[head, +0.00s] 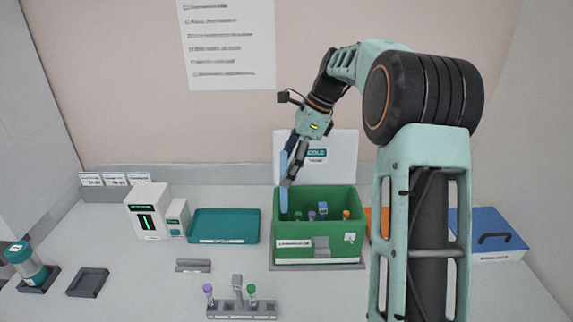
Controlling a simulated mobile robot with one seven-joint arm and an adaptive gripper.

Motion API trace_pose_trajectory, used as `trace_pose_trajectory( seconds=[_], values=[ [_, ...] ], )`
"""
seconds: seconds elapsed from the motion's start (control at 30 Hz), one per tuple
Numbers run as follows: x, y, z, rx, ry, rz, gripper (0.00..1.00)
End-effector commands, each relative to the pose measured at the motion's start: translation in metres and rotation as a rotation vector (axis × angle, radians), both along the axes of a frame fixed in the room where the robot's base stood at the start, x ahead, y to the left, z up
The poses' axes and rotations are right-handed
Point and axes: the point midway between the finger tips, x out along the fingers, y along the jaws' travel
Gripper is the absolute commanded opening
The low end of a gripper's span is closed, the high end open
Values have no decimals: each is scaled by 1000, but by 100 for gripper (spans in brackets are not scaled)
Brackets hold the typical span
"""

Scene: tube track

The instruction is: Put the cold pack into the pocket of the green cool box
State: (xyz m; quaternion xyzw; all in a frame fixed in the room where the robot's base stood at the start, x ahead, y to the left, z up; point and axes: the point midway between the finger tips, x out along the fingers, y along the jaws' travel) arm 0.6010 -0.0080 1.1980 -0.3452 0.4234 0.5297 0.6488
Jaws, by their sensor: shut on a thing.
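The green cool box (268,252) stands open in the middle of the bench, with its white lid marked COLD (342,168) raised behind it. Tubes with coloured caps stand inside the box. My gripper (290,176) points down over the box's left side, shut on the light blue cold pack (283,183). The pack hangs upright and thin, its lower end at the left part of the box opening. I cannot tell how deep it reaches or whether it is in the pocket. The pocket itself cannot be made out.
A teal tray (223,226) and a white device (147,211) stand left of the box. A grey rack (241,311) with capped tubes is in front. A blue case (490,236) and an orange item (384,222) are at right, partly behind my arm.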

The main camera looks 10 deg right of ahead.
Motion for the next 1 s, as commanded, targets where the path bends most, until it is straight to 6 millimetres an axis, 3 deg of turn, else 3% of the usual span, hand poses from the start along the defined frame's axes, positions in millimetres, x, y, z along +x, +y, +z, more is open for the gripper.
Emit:
trace_pose_trajectory(
  seconds=[0.47, 1.0],
  values=[
    [0, 0, 0, 1, -2, 0, 53],
    [1, 0, -16, 0, -2, -1, 53]
  ],
)
